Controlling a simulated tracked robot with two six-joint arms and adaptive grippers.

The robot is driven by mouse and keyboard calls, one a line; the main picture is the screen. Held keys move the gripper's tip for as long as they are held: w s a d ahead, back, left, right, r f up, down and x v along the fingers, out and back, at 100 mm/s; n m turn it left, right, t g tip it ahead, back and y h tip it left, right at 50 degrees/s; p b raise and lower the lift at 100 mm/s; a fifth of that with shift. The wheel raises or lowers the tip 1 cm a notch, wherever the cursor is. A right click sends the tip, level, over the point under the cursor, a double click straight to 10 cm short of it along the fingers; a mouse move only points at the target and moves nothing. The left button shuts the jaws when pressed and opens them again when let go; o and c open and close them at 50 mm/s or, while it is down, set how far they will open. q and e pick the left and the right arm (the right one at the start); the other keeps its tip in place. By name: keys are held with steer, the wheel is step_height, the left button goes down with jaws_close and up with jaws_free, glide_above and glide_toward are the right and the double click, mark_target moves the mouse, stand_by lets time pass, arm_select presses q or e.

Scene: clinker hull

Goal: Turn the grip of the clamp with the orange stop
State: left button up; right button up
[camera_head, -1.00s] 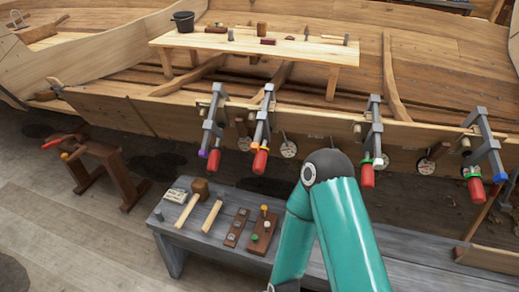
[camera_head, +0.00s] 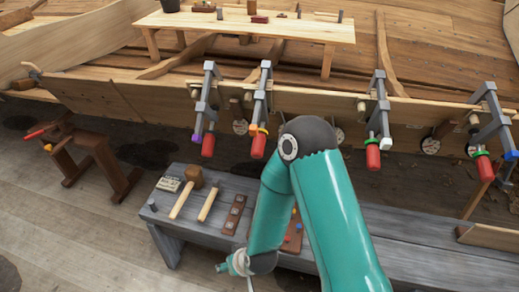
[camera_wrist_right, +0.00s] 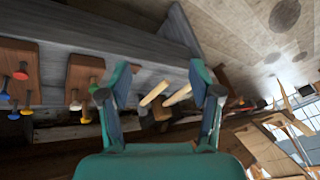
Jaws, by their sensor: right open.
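The clamp with the orange stop (camera_head: 254,128) hangs on the plank edge of the hull, second from the left in the head view. Its red grip (camera_head: 258,147) points down below the stop, just left of my right arm's elbow, with nothing touching it. My right gripper (camera_wrist_right: 158,80) is open and empty in the right wrist view, with its fingers wide apart. It faces the bench side, away from the clamp, which I cannot make out in that view. In the head view the right forearm reaches down over the bench. My left gripper is not in view.
Similar clamps flank it: one with a purple stop (camera_head: 197,137) at left, green-stop ones (camera_head: 373,141) at right, and one with a blue stop (camera_head: 511,155). The grey bench (camera_head: 420,240) below holds mallets (camera_head: 187,196) and boards with pegs (camera_wrist_right: 85,80).

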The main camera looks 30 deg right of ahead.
steer(key=w+d+r+m+t+h+b, duration=0.1)
steer(key=w+d+r+t+h+b, duration=0.15)
steer(key=w, duration=0.25)
steer(key=w+d+r+t+h+b, duration=0.1)
steer(key=w+r+t+b, duration=0.2)
steer(key=w, duration=0.1)
steer(key=m+t+h+b, duration=0.3)
steer(key=m+h+b, duration=0.3)
steer(key=h, duration=0.4)
glide_toward(259, 143)
arm_select(q)
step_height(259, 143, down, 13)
steer(key=shift+p, duration=0.35)
arm_select(e)
steer(key=x, duration=0.4)
steer(key=f+x, duration=0.1)
steer(key=x, duration=0.3)
steer(key=f+x, duration=0.1)
steer(key=x, duration=0.3)
steer(key=shift+w, duration=0.2)
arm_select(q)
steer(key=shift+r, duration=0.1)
arm_select(e)
steer(key=shift+c, duration=0.3)
